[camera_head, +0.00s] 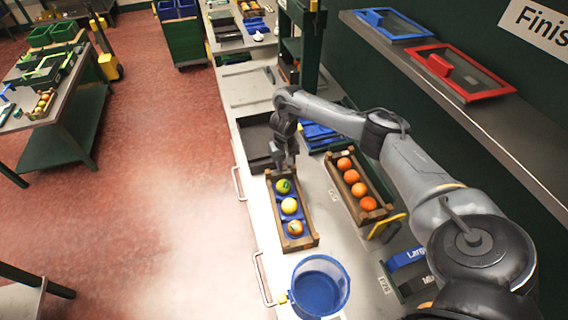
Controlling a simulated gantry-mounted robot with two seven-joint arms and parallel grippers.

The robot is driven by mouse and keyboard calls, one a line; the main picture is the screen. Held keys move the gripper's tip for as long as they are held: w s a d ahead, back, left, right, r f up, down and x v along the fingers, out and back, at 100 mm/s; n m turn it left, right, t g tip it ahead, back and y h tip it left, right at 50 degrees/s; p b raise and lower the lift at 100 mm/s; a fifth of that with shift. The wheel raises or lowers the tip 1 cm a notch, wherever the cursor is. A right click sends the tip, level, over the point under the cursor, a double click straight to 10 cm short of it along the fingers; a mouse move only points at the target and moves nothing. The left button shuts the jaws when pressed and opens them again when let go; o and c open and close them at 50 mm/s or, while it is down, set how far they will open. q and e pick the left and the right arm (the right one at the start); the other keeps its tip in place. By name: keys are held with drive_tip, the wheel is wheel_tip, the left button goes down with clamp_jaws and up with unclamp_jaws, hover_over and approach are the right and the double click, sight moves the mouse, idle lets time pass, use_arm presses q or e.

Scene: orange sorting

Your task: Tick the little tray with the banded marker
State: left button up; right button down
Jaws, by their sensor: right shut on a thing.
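My right gripper (286,161) is above the far end of a small wooden tray (315,241). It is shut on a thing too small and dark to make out. The tray has a blue lining and holds three fruits in a row: a yellow-green one (283,186) with a dark green patch, a yellow one (289,206) and an orange one (295,228). A second wooden tray (333,199) to the right holds several oranges (352,176). I cannot make out a banded marker. My left gripper is not in view.
A blue round bin (320,286) stands at the near end of the counter. A dark shallow tray (257,139) lies behind the gripper. A blue "Large" label block (405,258) is at the right. Blue (393,24) and red (460,75) frames lie on the upper shelf.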

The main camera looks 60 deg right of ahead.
drive_tip(key=shift+f, duration=0.2)
idle(0.6)
drive_tip(key=shift+f, duration=0.3)
idle(1.2)
drive_tip(key=shift+p, duration=0.3)
idle(0.4)
drive_tip(key=shift+f, duration=0.15)
idle(0.8)
drive_tip(key=shift+s+d+p, duration=0.1)
drive_tip(key=shift+p, duration=0.2)
drive_tip(key=shift+s+d+p, duration=0.5)
drive_tip(key=shift+s+p, duration=0.05)
drive_tip(key=shift+p, duration=0.05)
idle(0.3)
drive_tip(key=shift+w+a, duration=0.1)
drive_tip(key=shift+w, duration=0.05)
idle(0.5)
drive_tip(key=shift+w+a+r+p, duration=0.2)
drive_tip(key=shift+w+a+p, duration=0.15)
drive_tip(key=shift+p, duration=0.15)
